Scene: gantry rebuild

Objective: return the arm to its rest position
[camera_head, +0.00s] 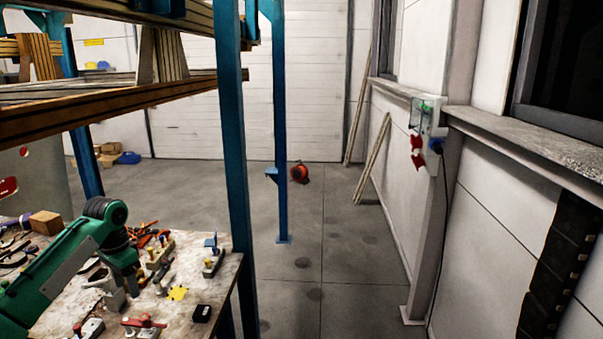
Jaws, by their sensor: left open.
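My left arm (60,262) is green with dark joints and comes in from the left over the workbench. It bends at a dark joint and points down. My left gripper (130,286) is at its lower end, low over the cluttered bench top, among small parts. Its jaws are small and partly lost against the clutter; they are open, and I see nothing held. My right gripper is not in view.
The workbench (215,298) holds tools, clamps, a yellow piece (178,293) and a small black box (202,313). Blue posts (240,170) and a wooden shelf (120,100) stand close by. The floor (340,240) to the right is clear. An orange reel (299,173) lies farther back.

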